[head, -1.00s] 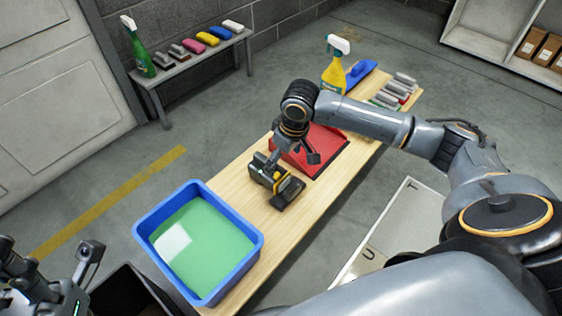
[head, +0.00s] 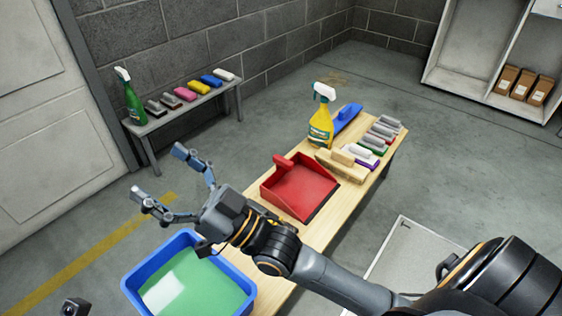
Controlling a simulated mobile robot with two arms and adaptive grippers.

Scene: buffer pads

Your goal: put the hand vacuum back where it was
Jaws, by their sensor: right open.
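My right gripper (head: 160,178) is open and empty, with its fingers spread, above the floor and the back of the blue tub. The hand vacuum is almost wholly hidden behind my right wrist; a small dark and yellow bit (head: 273,221) beside the wrist seems to be part of it, on the wooden table (head: 322,222) near the red dustpan (head: 300,188). Whether it touches the dustpan cannot be seen. Only a small tip of my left gripper (head: 74,307) shows at the lower left edge.
A blue tub (head: 134,282) of green liquid stands at the table's near end. A yellow spray bottle (head: 321,120), a blue float (head: 347,118) and several brushes (head: 383,133) fill the far end. A grey bench (head: 190,106) with a green bottle (head: 131,100) stands by the wall.

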